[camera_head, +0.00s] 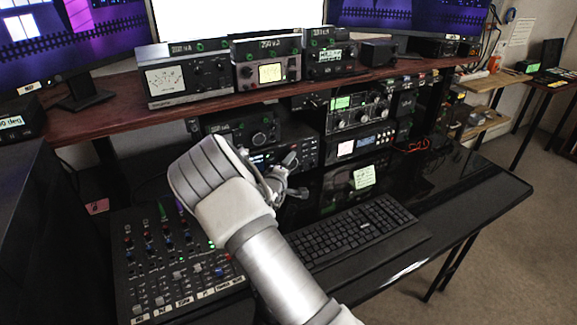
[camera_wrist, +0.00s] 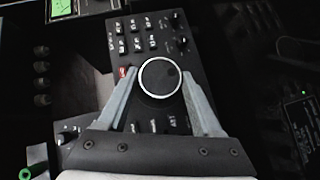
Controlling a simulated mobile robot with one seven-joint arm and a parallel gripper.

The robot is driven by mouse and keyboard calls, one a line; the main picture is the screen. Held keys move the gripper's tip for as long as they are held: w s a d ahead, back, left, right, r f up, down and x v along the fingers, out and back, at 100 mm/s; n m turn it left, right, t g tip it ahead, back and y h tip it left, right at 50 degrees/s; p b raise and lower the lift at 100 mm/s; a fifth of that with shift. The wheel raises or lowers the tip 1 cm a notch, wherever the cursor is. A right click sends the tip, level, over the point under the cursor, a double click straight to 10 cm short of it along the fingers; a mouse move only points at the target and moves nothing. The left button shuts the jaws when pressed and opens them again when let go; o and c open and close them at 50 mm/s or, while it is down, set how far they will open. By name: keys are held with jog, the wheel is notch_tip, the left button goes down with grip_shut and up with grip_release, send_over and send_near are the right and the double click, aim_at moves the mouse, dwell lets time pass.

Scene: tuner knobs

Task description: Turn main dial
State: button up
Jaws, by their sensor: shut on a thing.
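The main dial (camera_wrist: 160,78) is a round black knob with a pale rim on a dark radio panel (camera_wrist: 120,48) with small labelled buttons. In the wrist view my gripper (camera_wrist: 161,88) has one finger on each side of the dial and is shut on it. The panel appears rotated in this view. In the head view my arm (camera_head: 265,260) reaches up from the bottom to the radios under the shelf. My gripper and the dial between its fingers are mostly hidden there behind my wrist.
A keyboard (camera_head: 350,232) and a mixer panel (camera_head: 165,262) lie on the black desk on either side of my arm. More radios (camera_head: 358,108) stand to the right under the wooden shelf (camera_head: 120,118). The shelf carries meters and monitors above my wrist.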

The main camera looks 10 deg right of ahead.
jog(key=shift+r, duration=0.1)
jog(key=m+g+y, duration=0.1)
jog(key=m+y, duration=0.1)
jog(key=m+g+y, duration=0.1)
jog(key=g+y, duration=0.1)
jog(key=shift+w+d+r+m, duration=0.1)
jog(key=shift+d+m, duration=0.25)
jog(key=shift+m, duration=0.05)
jog(key=m+y+b, duration=0.1)
jog(key=b, duration=0.1)
jog(key=g+y+b, duration=0.1)
jog(key=y+b, duration=0.1)
jog(key=shift+d+m+b, duration=0.25)
jog(key=shift+m+b, duration=0.05)
jog(key=shift+m, duration=0.1)
jog(key=m+y+b, duration=0.1)
jog(key=m+g+y+b, duration=0.1)
jog(key=y+b, duration=0.1)
jog(key=shift+w+d+r+g+y, duration=0.1)
jog(key=shift+d+r+g+y, duration=0.05)
jog(key=shift+g+y, duration=0.15)
jog(key=m+g+y+b, duration=0.1)
jog(key=m+y, duration=0.1)
jog(key=y, duration=0.2)
jog(key=shift+d, duration=0.15)
jog(key=shift+y, duration=0.3)
